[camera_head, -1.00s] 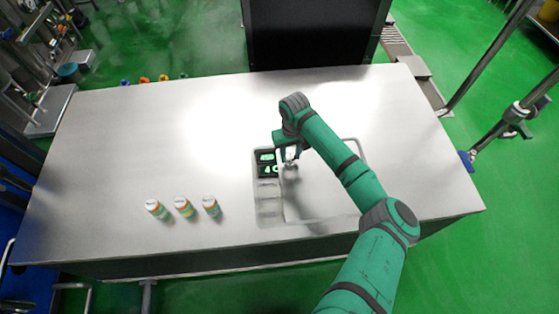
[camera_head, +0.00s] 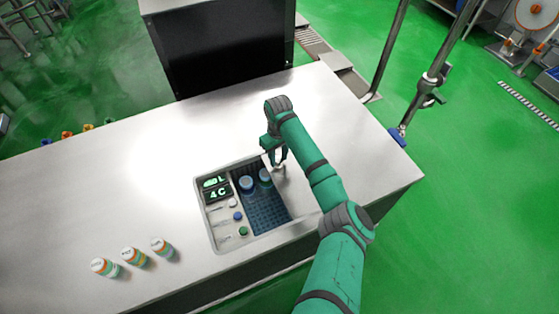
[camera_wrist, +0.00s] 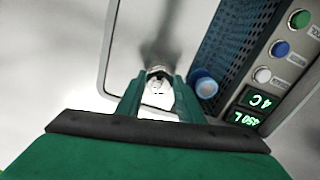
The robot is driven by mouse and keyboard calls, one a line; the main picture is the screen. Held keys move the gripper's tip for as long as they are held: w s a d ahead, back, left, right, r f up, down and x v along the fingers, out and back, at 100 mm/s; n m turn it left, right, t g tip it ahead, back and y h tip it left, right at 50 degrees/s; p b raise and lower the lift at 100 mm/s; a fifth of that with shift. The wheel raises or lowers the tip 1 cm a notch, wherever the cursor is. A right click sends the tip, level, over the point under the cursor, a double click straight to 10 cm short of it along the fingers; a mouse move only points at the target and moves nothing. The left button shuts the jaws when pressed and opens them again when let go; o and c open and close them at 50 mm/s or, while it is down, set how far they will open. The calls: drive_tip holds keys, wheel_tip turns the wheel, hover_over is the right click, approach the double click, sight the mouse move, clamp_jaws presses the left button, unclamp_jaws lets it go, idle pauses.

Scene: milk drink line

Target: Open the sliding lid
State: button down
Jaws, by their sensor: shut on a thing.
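The sliding lid (camera_wrist: 138,38) is a smooth grey metal panel in the worktop. It lies to the left of the open well in the wrist view, and my arm hides much of it in the head view. My gripper (camera_wrist: 158,84) is shut on the lid's small metal knob (camera_wrist: 157,73), which also shows in the head view (camera_head: 279,168). The well beside the lid is open, showing a blue perforated floor (camera_head: 265,211).
A control panel (camera_head: 222,217) with green displays and coloured buttons lines the well's left side. Several small striped bottles stand on the metal worktop (camera_head: 110,165), near its front edge. A black machine (camera_head: 228,50) stands behind.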

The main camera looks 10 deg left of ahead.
drive_tip(key=shift+w+d+r, duration=0.2)
drive_tip(key=shift+w+r, duration=0.05)
drive_tip(key=shift+w, duration=0.2)
drive_tip(key=c, duration=1.5)
unclamp_jaws()
drive_tip(key=o, duration=0.3)
drive_tip(key=shift+s+f, duration=0.1)
wheel_tip(320, 180, up, 11)
drive_tip(key=shift+f, duration=0.1)
